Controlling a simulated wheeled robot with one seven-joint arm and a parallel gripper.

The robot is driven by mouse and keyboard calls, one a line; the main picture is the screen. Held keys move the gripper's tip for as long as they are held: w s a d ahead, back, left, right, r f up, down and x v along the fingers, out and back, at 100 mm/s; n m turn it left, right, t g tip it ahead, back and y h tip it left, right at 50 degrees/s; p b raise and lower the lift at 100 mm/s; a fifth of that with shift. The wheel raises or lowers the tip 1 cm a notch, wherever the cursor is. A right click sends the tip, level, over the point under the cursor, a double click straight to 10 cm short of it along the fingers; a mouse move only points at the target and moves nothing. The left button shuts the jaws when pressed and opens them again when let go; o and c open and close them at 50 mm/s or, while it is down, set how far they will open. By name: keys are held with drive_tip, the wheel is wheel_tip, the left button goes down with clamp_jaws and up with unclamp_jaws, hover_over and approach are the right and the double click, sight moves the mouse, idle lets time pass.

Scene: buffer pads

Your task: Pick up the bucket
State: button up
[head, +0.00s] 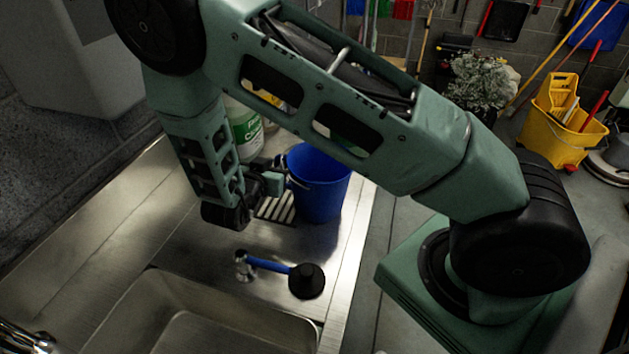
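A blue bucket (318,187) stands upright on the metal counter (330,290), near its right edge. My arm crosses above it and hides part of its top. My gripper (283,179) is at the left side of the bucket, close to its rim. I cannot tell whether the fingers touch the bucket or whether they are open or shut.
A blue-handled tool with a black head (305,281) lies on the counter in front. A sink basin (235,335) is at the bottom. A green-labelled bottle (245,132) stands behind my gripper. A yellow mop bucket (562,125) is on the floor at right.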

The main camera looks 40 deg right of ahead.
drive_tip(key=shift+w+d+f, duration=0.1)
drive_tip(key=shift+w+d, duration=0.05)
drive_tip(key=shift+d, duration=0.05)
clamp_jaws()
